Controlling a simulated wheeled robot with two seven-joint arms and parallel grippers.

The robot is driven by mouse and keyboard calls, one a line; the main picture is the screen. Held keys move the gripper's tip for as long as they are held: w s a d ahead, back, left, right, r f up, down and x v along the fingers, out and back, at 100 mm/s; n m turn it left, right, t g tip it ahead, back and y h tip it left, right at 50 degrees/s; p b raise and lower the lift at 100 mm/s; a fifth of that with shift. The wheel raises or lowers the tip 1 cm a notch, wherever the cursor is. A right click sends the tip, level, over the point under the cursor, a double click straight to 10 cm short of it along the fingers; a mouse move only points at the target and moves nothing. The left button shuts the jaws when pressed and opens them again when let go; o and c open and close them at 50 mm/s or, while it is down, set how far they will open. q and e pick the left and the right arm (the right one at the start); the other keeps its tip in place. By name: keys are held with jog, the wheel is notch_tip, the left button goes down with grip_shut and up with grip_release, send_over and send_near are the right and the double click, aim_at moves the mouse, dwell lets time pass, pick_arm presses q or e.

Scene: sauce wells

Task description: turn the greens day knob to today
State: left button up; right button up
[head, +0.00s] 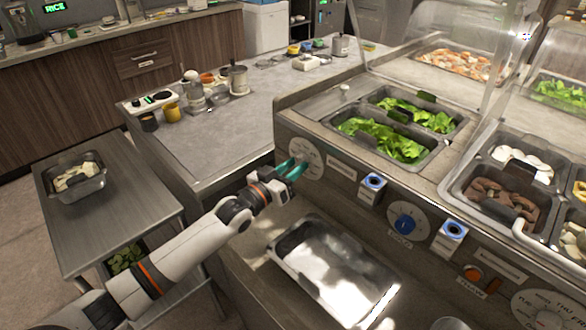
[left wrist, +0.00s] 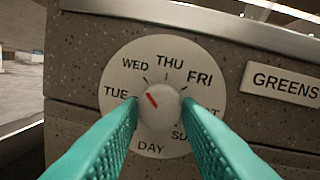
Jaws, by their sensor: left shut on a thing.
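The greens day dial (head: 305,152) is a round pale plate on the counter's front face, beside the GREENS label (left wrist: 281,84). In the left wrist view its light knob (left wrist: 162,112) has a red mark pointing up and left, between TUE and WED and somewhat nearer WED. My left gripper (head: 291,170) has teal fingers, one on each side of the knob, shut on it. The fingers partly cover the lower dial and the letters at the right; WED, THU, FRI, TUE and DAY are readable. My right gripper is not in view.
A blue GOLD knob (head: 404,222) and blue-topped boxes (head: 373,184) are on the same front face to the right. An empty metal tray (head: 330,270) lies below. Greens pans (head: 387,140) sit above. A steel cart (head: 120,227) stands at left.

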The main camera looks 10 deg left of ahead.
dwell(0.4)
pick_arm(q)
jog(key=o, duration=1)
jog(key=shift+s+a, duration=0.1)
jog(key=shift+b+v, duration=0.65)
jog(key=shift+v, duration=5.25)
